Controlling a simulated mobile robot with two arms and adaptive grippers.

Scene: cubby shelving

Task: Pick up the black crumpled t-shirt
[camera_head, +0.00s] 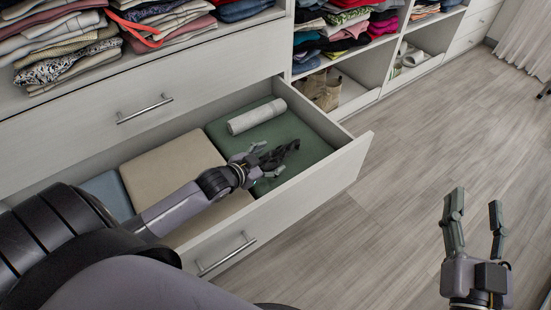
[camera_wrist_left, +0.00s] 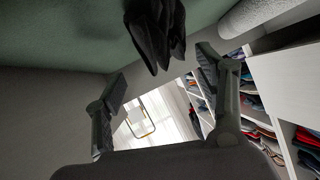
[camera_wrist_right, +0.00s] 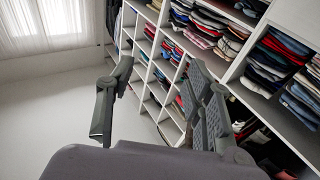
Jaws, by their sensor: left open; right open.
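The black crumpled t-shirt (camera_head: 280,154) lies on a green folded item (camera_head: 304,144) in the right part of the open drawer. My left gripper (camera_head: 262,160) is open beside it, on its left side in the head view, and partly overlaps it. In the left wrist view the black t-shirt (camera_wrist_left: 154,32) shows at the top, ahead of the open left fingers (camera_wrist_left: 162,75) and not between them. My right gripper (camera_head: 474,215) is open and empty over the floor at the right. It also shows open in the right wrist view (camera_wrist_right: 158,105).
The drawer's front panel (camera_head: 300,205) with a metal handle (camera_head: 226,254) borders my left arm. A grey rolled item (camera_head: 256,116), a beige folded item (camera_head: 172,163) and a blue one (camera_head: 108,194) lie in the drawer. Shelves of folded clothes stand above. The floor (camera_head: 400,200) is clear.

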